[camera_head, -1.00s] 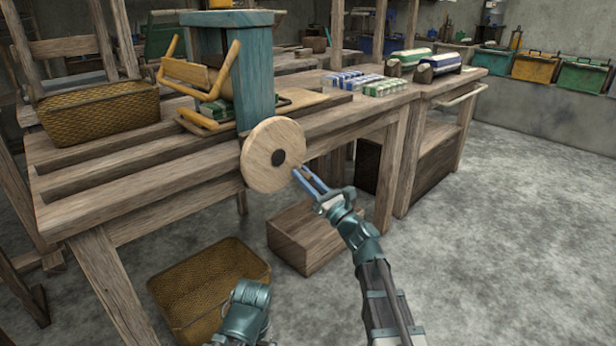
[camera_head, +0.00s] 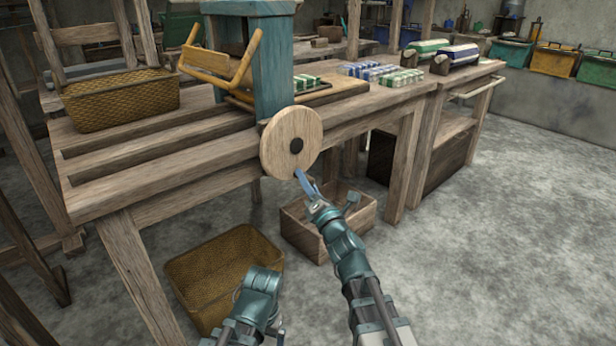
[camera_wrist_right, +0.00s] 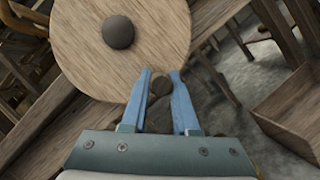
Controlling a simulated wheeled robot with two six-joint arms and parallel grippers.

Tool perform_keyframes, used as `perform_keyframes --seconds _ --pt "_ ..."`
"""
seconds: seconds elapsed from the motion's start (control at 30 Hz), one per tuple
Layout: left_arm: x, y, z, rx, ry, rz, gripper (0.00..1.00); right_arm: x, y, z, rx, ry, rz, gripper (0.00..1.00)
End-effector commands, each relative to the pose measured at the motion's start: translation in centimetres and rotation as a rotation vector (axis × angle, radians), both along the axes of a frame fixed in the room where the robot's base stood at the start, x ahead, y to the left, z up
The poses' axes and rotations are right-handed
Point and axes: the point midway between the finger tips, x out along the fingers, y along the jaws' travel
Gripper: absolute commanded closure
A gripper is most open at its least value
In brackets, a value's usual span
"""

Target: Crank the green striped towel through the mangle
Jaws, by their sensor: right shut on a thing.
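The mangle (camera_head: 273,70) is a teal frame on the wooden bench, with a round pale wooden crank wheel (camera_head: 280,132) on its front side. The wheel's dark hub and a small handle knob (camera_wrist_right: 161,86) show in the right wrist view. My right gripper (camera_head: 300,175) is shut on the knob, which sits straight below the hub in the head view. The green striped towel (camera_head: 306,82) lies on a board to the right of the mangle's post. The part between the rollers is hidden by the frame. Of my left arm only links show; its gripper is out of view.
A wicker basket (camera_head: 118,105) stands on the bench left of the mangle; another (camera_head: 215,275) is on the floor. An open wooden crate (camera_head: 310,240) sits beneath the wheel, near my right arm. The floor at right is clear.

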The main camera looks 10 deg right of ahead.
Motion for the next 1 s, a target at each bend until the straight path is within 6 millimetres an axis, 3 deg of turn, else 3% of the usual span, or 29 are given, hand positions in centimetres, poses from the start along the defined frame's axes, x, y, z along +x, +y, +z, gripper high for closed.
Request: perform_keyframes --seconds 0.67,0.7,0.8,0.87,1.0 --pt "0.00 0.00 0.29 0.000 0.000 0.000 0.04 -0.29 0.47 0.04 0.043 0.027 0.003 1.00" --pt "0.00 0.00 0.29 0.000 0.000 0.000 0.04 -0.27 0.47 0.03 0.043 0.028 0.003 0.67" --pt "0.00 0.00 0.29 0.000 0.000 0.000 0.04 -0.27 0.44 0.03 0.043 0.028 0.003 0.49" --pt "0.00 0.00 0.29 0.000 0.000 0.000 0.04 -0.26 0.44 0.02 0.042 0.028 0.002 0.42" --pt "0.00 0.00 0.29 0.000 0.000 0.000 0.04 -0.25 0.41 0.02 0.042 0.028 0.002 0.42"
